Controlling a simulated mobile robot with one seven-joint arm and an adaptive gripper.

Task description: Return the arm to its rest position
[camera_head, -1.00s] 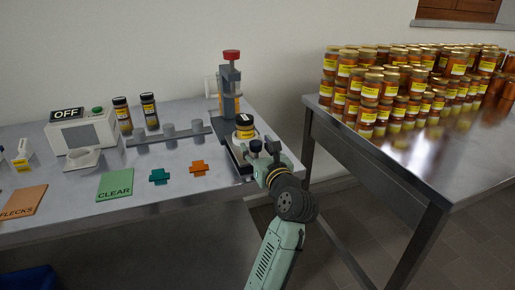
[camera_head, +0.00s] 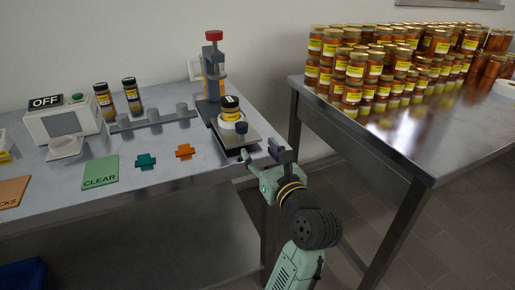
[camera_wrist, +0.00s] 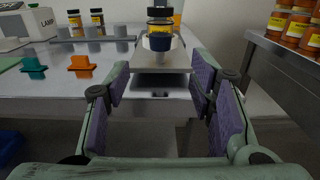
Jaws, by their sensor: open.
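My gripper (camera_head: 262,158) is open and empty, just off the front edge of the metal table (camera_head: 205,163). In the wrist view its two purple-padded fingers (camera_wrist: 160,95) stand wide apart with nothing between them. Ahead of it, a small jar (camera_head: 231,109) with a dark lid and yellow label stands on the platform of a press (camera_head: 213,75) with a red knob. The jar also shows in the wrist view (camera_wrist: 160,28). The gripper is apart from the jar and the platform.
A second metal table (camera_head: 400,150) bearing many honey jars (camera_head: 375,60) stands to the right, with a gap between the tables.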

